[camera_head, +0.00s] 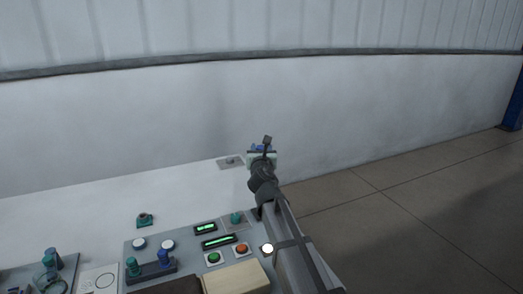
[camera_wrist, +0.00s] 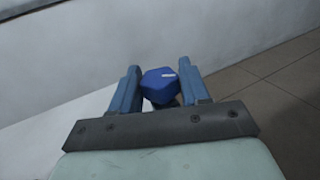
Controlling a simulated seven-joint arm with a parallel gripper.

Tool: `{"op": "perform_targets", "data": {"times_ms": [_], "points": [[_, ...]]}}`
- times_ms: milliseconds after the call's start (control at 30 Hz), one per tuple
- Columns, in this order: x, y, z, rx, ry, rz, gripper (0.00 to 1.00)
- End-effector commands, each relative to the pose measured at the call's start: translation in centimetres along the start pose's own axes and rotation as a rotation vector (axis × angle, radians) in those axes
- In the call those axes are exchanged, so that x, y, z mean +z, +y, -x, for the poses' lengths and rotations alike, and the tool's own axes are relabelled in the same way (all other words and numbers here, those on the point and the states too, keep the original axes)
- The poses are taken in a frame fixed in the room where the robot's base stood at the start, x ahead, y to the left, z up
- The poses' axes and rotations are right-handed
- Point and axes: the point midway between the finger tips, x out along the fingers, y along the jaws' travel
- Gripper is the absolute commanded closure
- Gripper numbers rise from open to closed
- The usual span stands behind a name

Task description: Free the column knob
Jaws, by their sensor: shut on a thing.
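My gripper (camera_wrist: 160,70) is shut on a blue knob (camera_wrist: 161,86) with a short white mark on top; the knob sits between the two blue fingers in the wrist view. In the head view my gripper (camera_head: 263,147) is at the far right end of the white table, with a bit of blue at its fingers. What lies under the knob is hidden, so I cannot tell whether it is still fixed to anything. No label in view shows which knob is the column knob.
A small grey plate (camera_head: 230,162) lies left of my gripper. A green part (camera_head: 145,220) stands mid-table. The control panel (camera_head: 190,232) with buttons, green displays and knobs is nearer, beside a wooden block (camera_head: 237,277). A white wall (camera_head: 120,130) rises behind; tiled floor (camera_head: 420,190) is right.

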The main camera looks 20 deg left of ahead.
Motion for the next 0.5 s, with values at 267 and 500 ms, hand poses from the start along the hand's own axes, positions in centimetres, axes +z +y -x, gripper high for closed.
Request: {"op": "perform_targets", "data": {"times_ms": [267,500], "points": [[0.02,0.22,-0.03,0.004,-0.001,-0.001,0.46],[0.00,0.11,-0.01,0.002,0.000,-0.001,0.36]]}}
